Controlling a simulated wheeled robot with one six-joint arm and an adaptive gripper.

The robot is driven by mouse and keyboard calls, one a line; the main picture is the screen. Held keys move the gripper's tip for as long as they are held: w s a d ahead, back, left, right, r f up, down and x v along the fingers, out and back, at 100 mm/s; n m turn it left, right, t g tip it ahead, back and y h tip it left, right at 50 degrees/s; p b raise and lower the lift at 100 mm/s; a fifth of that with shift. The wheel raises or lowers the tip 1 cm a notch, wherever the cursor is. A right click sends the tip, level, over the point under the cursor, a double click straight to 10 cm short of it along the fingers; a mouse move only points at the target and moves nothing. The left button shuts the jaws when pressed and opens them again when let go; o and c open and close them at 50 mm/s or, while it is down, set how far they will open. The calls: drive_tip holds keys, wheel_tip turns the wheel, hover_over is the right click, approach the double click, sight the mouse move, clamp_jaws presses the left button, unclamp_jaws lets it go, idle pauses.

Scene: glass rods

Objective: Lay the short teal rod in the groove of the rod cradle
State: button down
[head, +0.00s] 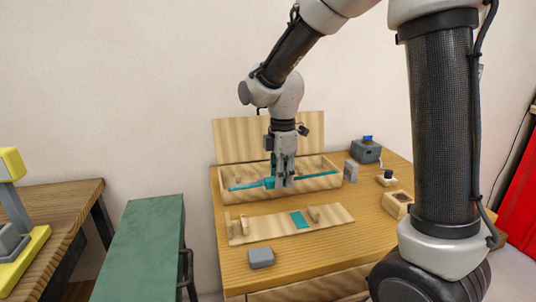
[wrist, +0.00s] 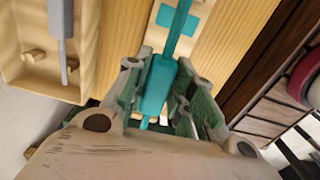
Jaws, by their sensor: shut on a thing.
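My gripper (head: 282,182) is shut on the teal rod (head: 313,176), which has a thicker middle part and thin ends. The wrist view shows the fingers (wrist: 158,88) on either side of this thick part (wrist: 158,82); the thin length (wrist: 181,35) runs up out of the picture. The rod lies roughly level across the head view and overlaps the box behind it. The rod cradle (head: 265,226) is a pale wooden board with upright supports and a teal patch, in front of the box. Its board also shows beyond the rod in the wrist view (wrist: 172,42). The groove is not clear.
The open wooden box (head: 262,193) stands at the back. In the wrist view, a grey rod (wrist: 62,45) lies in the box (wrist: 22,75). A grey block (head: 261,257) is at the front, a grey-blue box (head: 366,151) at the back right. Small wooden items stand right.

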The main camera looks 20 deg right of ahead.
drive_tip(key=shift+m, duration=0.3)
drive_tip(key=shift+s+d+f, duration=0.1)
drive_tip(key=shift+s+f, duration=0.2)
drive_tip(key=shift+f, duration=1.25)
drive_tip(key=shift+s+d+f, duration=0.1)
drive_tip(key=shift+s+f, duration=0.2)
drive_tip(key=shift+f, duration=1.25)
drive_tip(key=shift+s+f, duration=0.3)
drive_tip(key=shift+f, duration=1.25)
drive_tip(key=shift+r, duration=0.15)
drive_tip(key=shift+r, duration=0.5)
drive_tip(key=shift+f, duration=1)
drive_tip(key=c, duration=1.1)
unclamp_jaws()
